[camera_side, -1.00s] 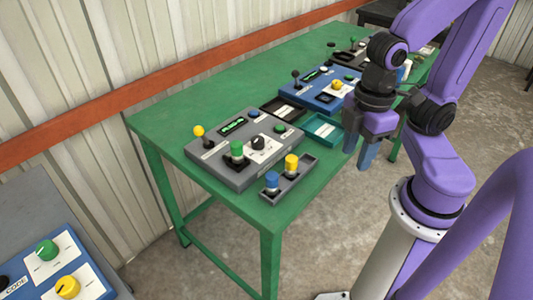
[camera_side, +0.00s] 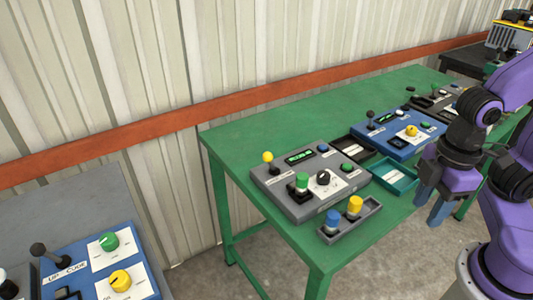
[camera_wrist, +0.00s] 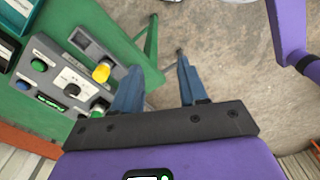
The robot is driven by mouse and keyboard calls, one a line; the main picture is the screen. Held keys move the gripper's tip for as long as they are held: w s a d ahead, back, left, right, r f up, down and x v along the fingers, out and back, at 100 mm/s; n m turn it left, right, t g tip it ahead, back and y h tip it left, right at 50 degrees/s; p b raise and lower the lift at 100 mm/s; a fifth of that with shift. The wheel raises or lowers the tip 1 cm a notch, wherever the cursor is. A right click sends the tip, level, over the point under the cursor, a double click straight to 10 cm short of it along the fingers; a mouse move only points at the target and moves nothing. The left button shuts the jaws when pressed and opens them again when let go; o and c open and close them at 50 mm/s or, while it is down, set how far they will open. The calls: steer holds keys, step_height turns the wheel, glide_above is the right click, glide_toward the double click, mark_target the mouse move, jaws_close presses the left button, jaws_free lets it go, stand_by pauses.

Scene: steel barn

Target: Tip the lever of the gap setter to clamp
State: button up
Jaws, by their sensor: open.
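I cannot read which panel is the gap setter. A grey panel (camera_side: 287,200) on the green table carries a yellow-balled lever (camera_side: 268,157), roughly upright, at its back left. A blue panel (camera_side: 392,147) behind it carries a black-balled lever (camera_side: 370,116), also roughly upright. Another blue panel (camera_side: 75,285) at the lower left has a black-balled lever (camera_side: 38,250). My gripper (camera_side: 432,212) is open and empty, right of the grey panel and off the table's front edge. In the wrist view my gripper (camera_wrist: 160,68) shows both blue fingers apart, beside the grey panel (camera_wrist: 70,68).
A grey tray (camera_side: 336,236) with blue and yellow pegs sits before the grey panel. A teal tray (camera_side: 397,186) and a dark tray (camera_side: 355,150) lie between the panels. The green table (camera_side: 245,134) is clear at its back left. A corrugated wall (camera_side: 200,60) stands behind.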

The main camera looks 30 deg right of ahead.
mark_target(270, 162)
stand_by(0.4)
steer(key=shift+w+a, duration=0.15)
steer(key=c, duration=0.7)
steer(key=w+a+m+h, duration=0.1)
steer(key=w+a+m, duration=0.1)
steer(key=w+a, duration=0.2)
steer(key=w+a+r+m+t+h, duration=0.1)
steer(key=w+a+m, duration=0.1)
steer(key=w+a, duration=0.3)
steer(key=w+a+r+m+h, duration=0.1)
steer(key=w+a, duration=0.3)
steer(key=w, duration=0.6)
steer(key=shift+w+a+m+t, duration=0.15)
steer(key=shift+m+t, duration=0.25)
steer(key=shift+m, duration=0.4)
jaws_close()
steer(key=w+a+f+m+t+h, duration=0.1)
steer(key=w+a+m, duration=0.2)
steer(key=w, duration=0.3)
steer(key=w+a+f+m+h, duration=0.2)
steer(key=w+a+m, duration=0.1)
steer(key=w, duration=0.3)
steer(key=w+a+f+m+t+h, duration=0.1)
steer(key=w+a+m, duration=0.25)
steer(key=w, duration=0.25)
steer(key=w+d+f, duration=0.2)
steer(key=d+f, duration=0.5)
steer(key=d, duration=0.3)
steer(key=shift+w+f, duration=0.15)
steer(key=shift+f, duration=0.05)
